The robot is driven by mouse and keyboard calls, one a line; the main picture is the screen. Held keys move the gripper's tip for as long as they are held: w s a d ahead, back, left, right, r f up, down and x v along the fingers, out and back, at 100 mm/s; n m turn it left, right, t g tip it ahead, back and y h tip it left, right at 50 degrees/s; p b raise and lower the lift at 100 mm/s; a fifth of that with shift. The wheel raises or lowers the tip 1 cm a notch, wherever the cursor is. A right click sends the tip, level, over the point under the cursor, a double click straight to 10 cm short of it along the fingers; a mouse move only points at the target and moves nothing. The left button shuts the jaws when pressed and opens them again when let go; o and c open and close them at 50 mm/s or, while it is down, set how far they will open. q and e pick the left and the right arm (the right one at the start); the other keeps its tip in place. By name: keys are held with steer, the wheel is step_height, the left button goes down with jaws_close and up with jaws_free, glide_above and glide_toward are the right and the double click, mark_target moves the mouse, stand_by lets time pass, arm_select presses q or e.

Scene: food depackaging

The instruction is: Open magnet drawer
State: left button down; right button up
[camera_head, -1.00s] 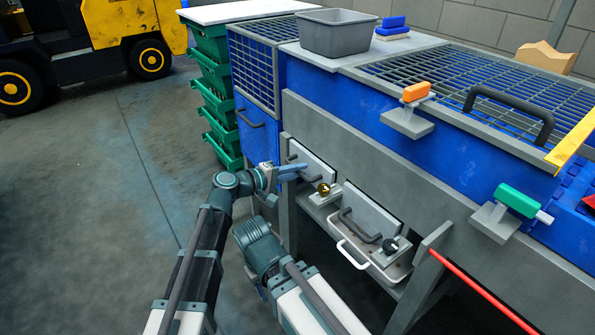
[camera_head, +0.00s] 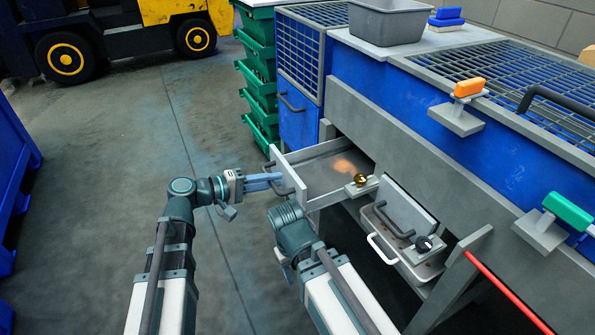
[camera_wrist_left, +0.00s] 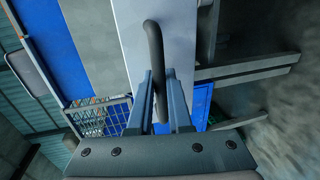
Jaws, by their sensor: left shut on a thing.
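The magnet drawer (camera_head: 322,178) is a grey metal drawer under the blue machine in the head view. It stands pulled out, with its inside showing a brownish patch. Its dark bar handle (camera_head: 284,170) is on the front panel. My left gripper (camera_head: 270,181) is at this handle, with its blue fingers shut on it. In the left wrist view the handle (camera_wrist_left: 153,42) rises from between the two fingers (camera_wrist_left: 160,95), in front of the pale front panel (camera_wrist_left: 124,25). My right arm's end (camera_head: 288,240) is below the drawer in the head view; its fingers are not clear.
A brass knob (camera_head: 360,180) sits on a bracket right of the drawer. A second closed front and a white-handled tray (camera_head: 385,248) are beyond it. Green crates (camera_head: 260,90) stand behind. The floor left of the drawer is free.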

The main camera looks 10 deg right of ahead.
arm_select(q)
steer(key=shift+f+v, duration=0.2)
steer(key=shift+v, duration=0.65)
steer(key=shift+f+v, duration=0.15)
steer(key=shift+v, duration=0.75)
steer(key=shift+f+v, duration=0.2)
steer(key=shift+v, duration=0.65)
steer(key=shift+a, duration=0.1)
steer(key=c, duration=0.8)
jaws_free()
steer(key=shift+c, duration=0.2)
steer(key=p+v, duration=0.3)
steer(key=v, duration=1.1)
